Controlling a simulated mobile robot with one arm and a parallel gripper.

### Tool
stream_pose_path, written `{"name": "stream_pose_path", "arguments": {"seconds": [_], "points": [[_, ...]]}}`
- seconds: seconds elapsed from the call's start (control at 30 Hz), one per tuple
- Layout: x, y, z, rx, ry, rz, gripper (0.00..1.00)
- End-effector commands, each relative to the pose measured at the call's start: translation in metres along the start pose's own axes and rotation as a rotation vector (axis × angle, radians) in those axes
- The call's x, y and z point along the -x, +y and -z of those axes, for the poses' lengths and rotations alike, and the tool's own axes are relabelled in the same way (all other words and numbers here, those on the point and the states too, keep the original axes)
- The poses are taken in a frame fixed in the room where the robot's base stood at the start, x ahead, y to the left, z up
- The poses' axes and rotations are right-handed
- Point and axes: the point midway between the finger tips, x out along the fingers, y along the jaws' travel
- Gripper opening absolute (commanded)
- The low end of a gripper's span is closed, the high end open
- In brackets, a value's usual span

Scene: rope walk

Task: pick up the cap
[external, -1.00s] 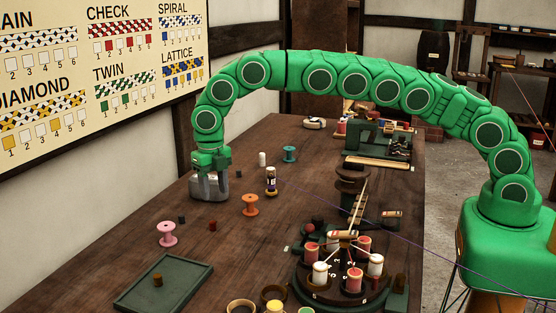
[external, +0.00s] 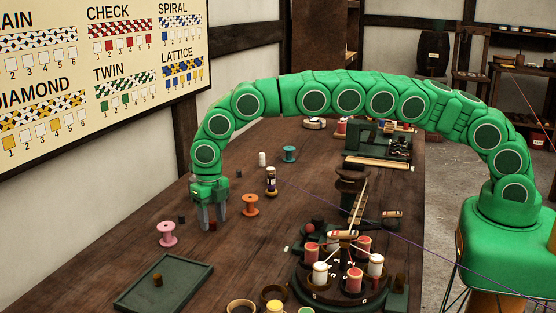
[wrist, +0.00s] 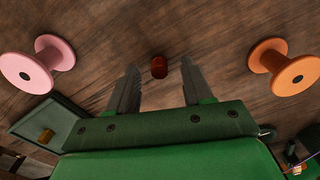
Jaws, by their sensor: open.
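A small reddish-brown cylinder, which looks like the cap (wrist: 159,67), stands on the wooden table. In the wrist view it is just past my fingertips, in line with the gap between them. In the external view this cap (external: 212,226) shows low by the fingers. My gripper (external: 212,226) points down with its two grey fingers apart. In the wrist view my gripper (wrist: 158,80) is open, with nothing held between the fingers.
A pink spool (external: 167,234) and an orange spool (external: 250,205) stand on either side of my gripper. A dark small cylinder (external: 182,220) is nearby. A green tray (external: 190,280) holds a brown cylinder (external: 157,280). A round bobbin stand (external: 325,292) is to the right.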

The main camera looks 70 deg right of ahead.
Motion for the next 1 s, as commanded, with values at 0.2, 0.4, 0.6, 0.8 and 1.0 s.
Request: {"name": "stream_pose_path", "arguments": {"seconds": [0.2,0.4,0.6,0.8,1.0], "points": [[-0.0082,0.0005,0.0003,0.001,0.0,-0.001,0.5],[-0.008,0.0006,0.0003,0.001,0.0,-0.001,0.35],[-0.0081,0.0006,0.0003,0.001,0.0,-0.001,0.04],[-0.0081,0.0006,0.0003,0.001,0.0,-0.001,0.0],[-0.0055,0.0006,0.0,0.001,-0.001,-0.001,0.0]]}}
